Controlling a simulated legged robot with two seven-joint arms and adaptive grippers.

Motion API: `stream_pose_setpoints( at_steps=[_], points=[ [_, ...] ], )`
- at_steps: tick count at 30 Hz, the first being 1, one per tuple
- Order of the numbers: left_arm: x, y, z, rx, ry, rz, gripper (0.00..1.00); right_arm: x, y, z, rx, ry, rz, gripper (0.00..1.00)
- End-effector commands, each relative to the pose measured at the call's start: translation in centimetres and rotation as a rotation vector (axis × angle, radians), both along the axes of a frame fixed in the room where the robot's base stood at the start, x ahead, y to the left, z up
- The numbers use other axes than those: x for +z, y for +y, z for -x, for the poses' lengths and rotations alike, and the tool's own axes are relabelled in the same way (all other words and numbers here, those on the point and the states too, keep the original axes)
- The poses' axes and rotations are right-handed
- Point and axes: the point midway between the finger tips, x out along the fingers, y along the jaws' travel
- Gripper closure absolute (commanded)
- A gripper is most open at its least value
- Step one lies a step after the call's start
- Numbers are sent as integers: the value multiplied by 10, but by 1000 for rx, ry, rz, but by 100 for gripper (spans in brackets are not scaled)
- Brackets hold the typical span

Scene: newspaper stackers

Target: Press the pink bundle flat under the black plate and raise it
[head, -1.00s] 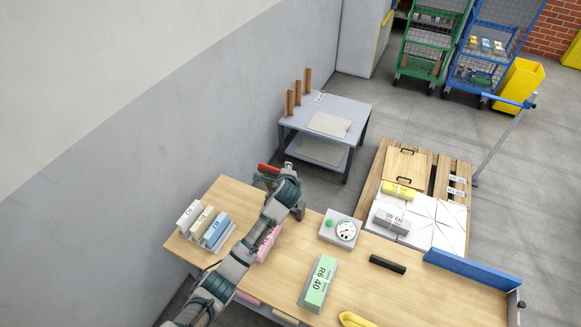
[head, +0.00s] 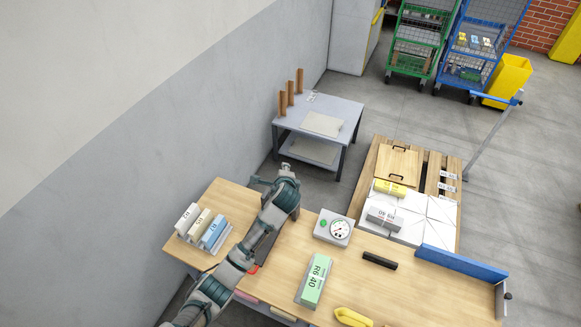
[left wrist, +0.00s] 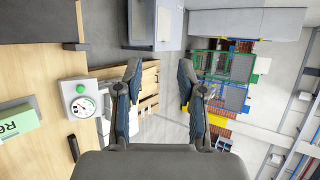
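My left gripper (head: 264,184) is over the far edge of the bench, left of the dial scale. It also shows in the left wrist view (left wrist: 160,80), with its two fingers apart and nothing between them. A dark flat surface (head: 266,250), probably the black plate, shows just right of my left forearm, with a small red piece (head: 254,268) at its near end. The pink bundle on the bench is not visible now; the forearm and dark surface cover that area, so I cannot tell whether it is pressed. My right gripper is not in view.
A dial scale (head: 335,229) with a green button and a green bundle (head: 314,280) lie to the right. Upright bundles (head: 204,228) stand at left. A grey table (head: 345,106) stands behind.

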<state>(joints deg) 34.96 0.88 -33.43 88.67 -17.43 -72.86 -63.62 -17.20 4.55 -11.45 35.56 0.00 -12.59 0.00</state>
Motion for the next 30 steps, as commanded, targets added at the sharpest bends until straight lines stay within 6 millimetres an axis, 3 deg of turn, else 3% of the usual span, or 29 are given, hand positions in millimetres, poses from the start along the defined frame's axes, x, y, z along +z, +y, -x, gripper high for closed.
stream_pose_setpoints(
  at_steps=[30],
  points=[
    [66,-18,40,-1,-2,1,61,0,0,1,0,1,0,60]
  ],
)
